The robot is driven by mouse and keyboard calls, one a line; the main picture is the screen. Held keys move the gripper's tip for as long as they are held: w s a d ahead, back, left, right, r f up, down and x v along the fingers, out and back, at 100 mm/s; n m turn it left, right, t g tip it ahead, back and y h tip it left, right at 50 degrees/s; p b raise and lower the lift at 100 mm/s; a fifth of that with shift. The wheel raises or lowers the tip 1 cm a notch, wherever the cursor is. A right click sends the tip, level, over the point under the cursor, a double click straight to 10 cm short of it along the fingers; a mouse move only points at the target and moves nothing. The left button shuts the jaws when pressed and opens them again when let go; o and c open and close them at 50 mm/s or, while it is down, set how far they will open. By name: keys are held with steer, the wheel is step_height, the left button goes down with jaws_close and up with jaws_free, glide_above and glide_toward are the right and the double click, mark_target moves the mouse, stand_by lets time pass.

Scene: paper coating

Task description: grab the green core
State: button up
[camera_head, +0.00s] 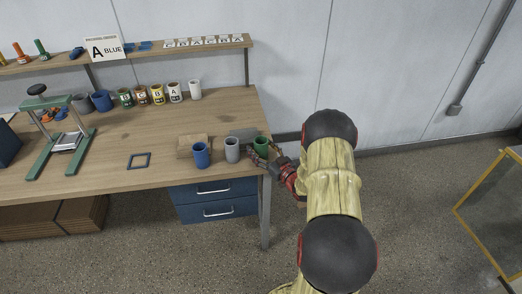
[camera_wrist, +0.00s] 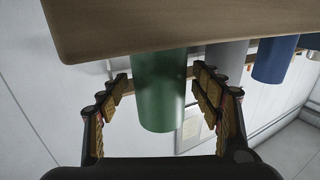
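The green core (camera_head: 262,145) stands on the right end of the wooden table, near its front right corner. In the wrist view, which shows the table upside down, the green core (camera_wrist: 158,95) is between the two spread fingers of my gripper (camera_wrist: 162,84). Gaps show on both sides of the core, so the fingers look open and apart from it. In the head view my gripper (camera_head: 272,158) reaches in from the right at the core, and its fingertips are partly hidden there.
A grey core (camera_head: 232,150) and a blue core (camera_head: 201,155) stand close to the left of the green one. A green-framed stand (camera_head: 60,130) is at the left. Labelled cans line the back, below a shelf (camera_head: 180,48).

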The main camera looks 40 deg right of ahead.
steer(key=shift+c, duration=1.2)
steer(key=c, duration=0.8)
steer(key=shift+c, duration=0.4)
